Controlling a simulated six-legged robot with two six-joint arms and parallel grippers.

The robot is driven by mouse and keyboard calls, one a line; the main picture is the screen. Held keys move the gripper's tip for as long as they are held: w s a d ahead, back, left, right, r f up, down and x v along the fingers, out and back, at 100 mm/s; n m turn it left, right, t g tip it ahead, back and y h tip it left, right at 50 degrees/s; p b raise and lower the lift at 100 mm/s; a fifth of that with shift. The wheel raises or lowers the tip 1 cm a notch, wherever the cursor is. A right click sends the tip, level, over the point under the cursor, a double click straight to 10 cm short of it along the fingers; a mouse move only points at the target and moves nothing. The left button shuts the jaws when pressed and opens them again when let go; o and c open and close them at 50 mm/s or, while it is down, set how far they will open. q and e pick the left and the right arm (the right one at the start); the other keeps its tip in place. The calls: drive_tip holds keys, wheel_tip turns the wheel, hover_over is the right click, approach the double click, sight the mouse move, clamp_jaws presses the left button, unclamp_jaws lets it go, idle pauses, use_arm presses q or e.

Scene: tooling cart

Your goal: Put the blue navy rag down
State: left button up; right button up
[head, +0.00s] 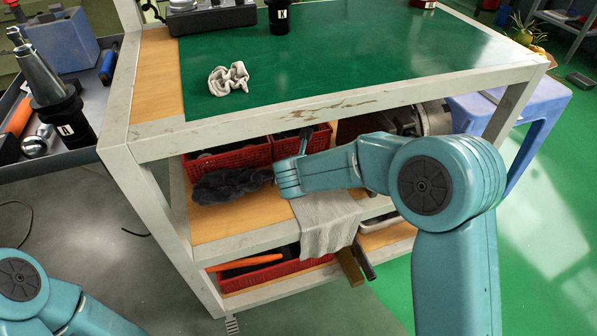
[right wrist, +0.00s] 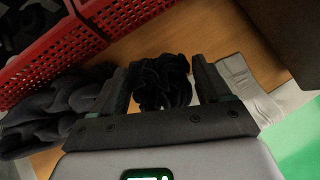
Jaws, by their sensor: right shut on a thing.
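The dark navy rag (head: 228,185) is a crumpled bunch over the wooden middle shelf (head: 235,220) of the cart, in front of the red baskets. My right arm reaches in to it from the right. In the right wrist view, my right gripper (right wrist: 166,66) is shut on a bunched dark part of the rag (right wrist: 163,85). More dark, greyer cloth (right wrist: 50,120) lies left of the fingers. I cannot tell whether it is the same piece. The rag appears low, close to the shelf. My left gripper is out of view.
Red baskets (head: 235,160) stand behind on the middle shelf. A light grey cloth (head: 326,222) hangs over the shelf's front edge, right of the rag. A cream cloth (head: 228,78) lies on the green top (head: 340,75). The front-left shelf wood is bare.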

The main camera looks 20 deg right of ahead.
drive_tip(key=shift+w+d, duration=0.25)
drive_tip(key=shift+w, duration=0.4)
drive_tip(key=shift+w+d, duration=0.2)
drive_tip(key=shift+w, duration=0.4)
drive_tip(key=shift+w+f+b, duration=0.1)
drive_tip(key=shift+f+b, duration=1.25)
drive_tip(key=shift+f, duration=0.75)
drive_tip(key=o, duration=1.1)
drive_tip(key=shift+r, duration=0.15)
drive_tip(key=shift+r+p, duration=0.3)
drive_tip(key=shift+p, duration=0.2)
drive_tip(key=p+v, duration=0.3)
drive_tip(key=v, duration=0.9)
drive_tip(key=shift+f, duration=0.15)
